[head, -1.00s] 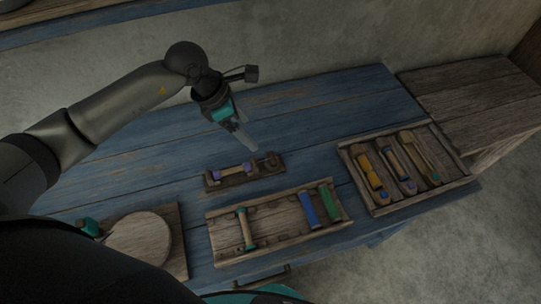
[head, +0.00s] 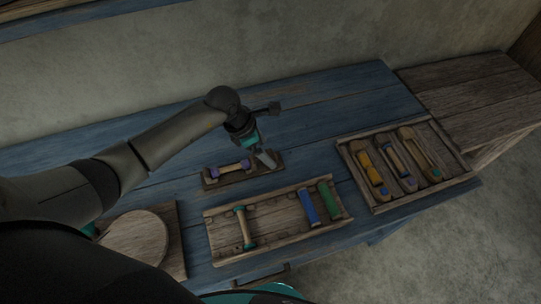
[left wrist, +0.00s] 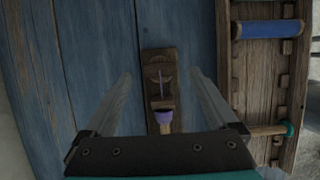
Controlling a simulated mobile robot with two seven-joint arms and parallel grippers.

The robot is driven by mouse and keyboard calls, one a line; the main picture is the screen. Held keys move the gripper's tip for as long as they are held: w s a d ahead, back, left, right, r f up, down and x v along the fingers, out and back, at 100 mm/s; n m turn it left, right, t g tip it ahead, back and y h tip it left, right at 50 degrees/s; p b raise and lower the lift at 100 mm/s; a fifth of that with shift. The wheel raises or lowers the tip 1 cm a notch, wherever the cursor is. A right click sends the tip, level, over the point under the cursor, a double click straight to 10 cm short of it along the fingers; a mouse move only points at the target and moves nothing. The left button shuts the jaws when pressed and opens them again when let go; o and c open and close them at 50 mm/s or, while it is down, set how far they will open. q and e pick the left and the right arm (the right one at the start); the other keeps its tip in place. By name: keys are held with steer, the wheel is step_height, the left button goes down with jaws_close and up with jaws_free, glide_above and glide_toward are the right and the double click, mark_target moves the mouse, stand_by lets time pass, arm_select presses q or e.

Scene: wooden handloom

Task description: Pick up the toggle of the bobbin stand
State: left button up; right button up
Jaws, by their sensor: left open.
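The bobbin stand (head: 240,178) is a small dark wooden base on the blue table, and a purple-ended bobbin (head: 230,168) lies along its left part. My left gripper (head: 266,159) is over the stand's right end and hides most of it. In the left wrist view, the stand (left wrist: 160,56) lies between the two open fingers (left wrist: 160,75), with a visible gap on each side. A small upright piece there (left wrist: 161,77), which looks like the toggle, is dim and hard to make out. The bobbin's purple end (left wrist: 163,117) is nearer the palm. My right gripper is not in view.
A wooden tray (head: 278,240) with blue, green and teal-ended bobbins lies in front of the stand. Another tray (head: 357,190) with several shuttles is at the right. A round wooden disc (head: 137,238) lies at the front left. The table behind the stand is clear.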

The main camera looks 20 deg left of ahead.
arm_select(q)
steer(key=shift+x, duration=1.3)
steer(key=c, duration=1.4)
steer(key=shift+r, duration=0.1)
